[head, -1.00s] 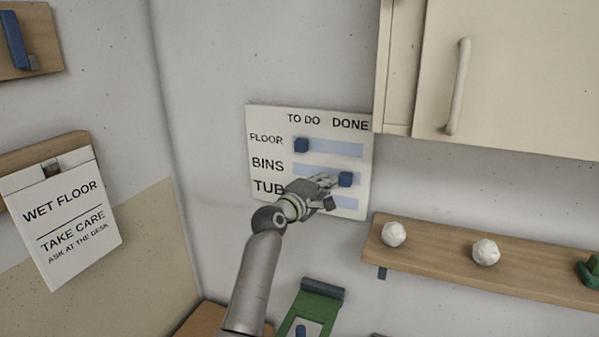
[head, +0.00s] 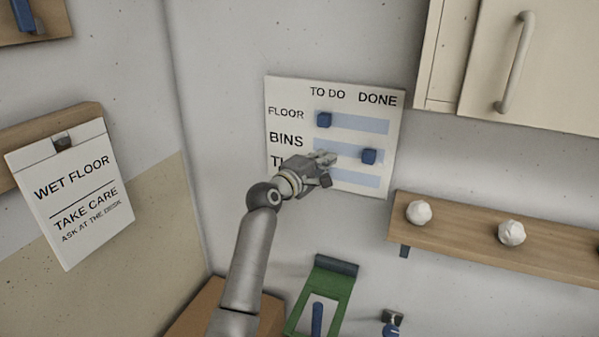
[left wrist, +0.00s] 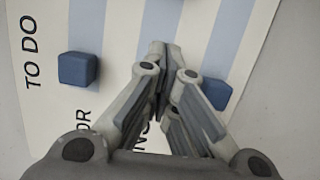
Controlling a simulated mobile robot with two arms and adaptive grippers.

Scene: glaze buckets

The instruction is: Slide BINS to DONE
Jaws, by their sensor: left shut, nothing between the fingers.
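A white board (head: 285,91) on the wall has rows FLOOR, BINS and a third mostly hidden label, under TO DO and DONE. The blue BINS slider (head: 369,156) is near the DONE end of its pale blue track; a sliver shows at the top of the left wrist view (left wrist: 191,2). The FLOOR slider (head: 323,119) is at the TO DO end, also in the left wrist view (left wrist: 78,69). The third row's slider (left wrist: 216,94) is partly behind a finger. My left gripper (head: 328,159) is shut and empty, left of the BINS slider with a gap. My right gripper is out of view.
A wall cabinet (head: 480,60) is at the upper right. A shelf (head: 460,232) with white lumps (head: 419,212) is right of and below the board. A green holder (head: 332,283) is below. A WET FLOOR sign (head: 72,190) hangs at left.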

